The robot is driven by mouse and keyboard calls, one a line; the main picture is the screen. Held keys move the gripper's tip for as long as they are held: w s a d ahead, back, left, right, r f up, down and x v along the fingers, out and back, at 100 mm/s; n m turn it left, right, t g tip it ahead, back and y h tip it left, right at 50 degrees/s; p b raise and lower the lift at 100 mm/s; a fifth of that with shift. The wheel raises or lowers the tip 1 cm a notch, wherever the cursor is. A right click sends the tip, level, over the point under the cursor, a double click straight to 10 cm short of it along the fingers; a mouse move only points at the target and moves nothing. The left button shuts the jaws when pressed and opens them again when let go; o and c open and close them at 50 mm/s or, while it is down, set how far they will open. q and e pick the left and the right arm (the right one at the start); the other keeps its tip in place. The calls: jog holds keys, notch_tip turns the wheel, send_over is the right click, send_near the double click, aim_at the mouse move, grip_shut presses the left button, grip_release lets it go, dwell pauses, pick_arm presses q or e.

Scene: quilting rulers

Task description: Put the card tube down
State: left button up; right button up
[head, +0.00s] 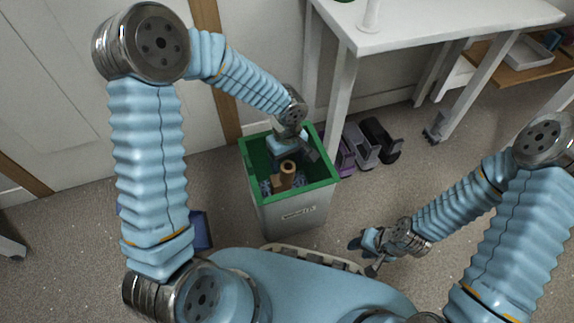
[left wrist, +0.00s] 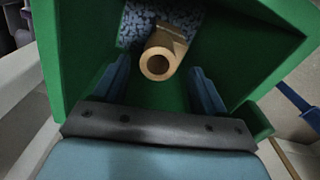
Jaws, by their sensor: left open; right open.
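The tan card tube (head: 287,168) stands inside the bin (head: 296,214), which is grey outside with a green rim and lining. In the left wrist view the tube (left wrist: 160,62) shows its round hollow end. My left gripper (head: 296,155) is at the bin's mouth. Its two blue fingers (left wrist: 162,88) are spread wide with a gap on either side of the tube and do not touch it. My right gripper (head: 366,253) is open and empty, low over the floor to the right of the bin. The tube's lower end is hidden.
Blue speckled material (left wrist: 140,28) lies in the bin by the tube. A white table (head: 430,22) stands behind to the right. Purple, grey and black items (head: 368,146) sit on the floor right of the bin.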

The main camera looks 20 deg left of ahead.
pick_arm(q)
notch_tip(320, 180, up, 7)
jog(key=p, duration=0.1)
pick_arm(e)
jog(key=shift+r, duration=0.8)
jog(key=shift+s, duration=0.1)
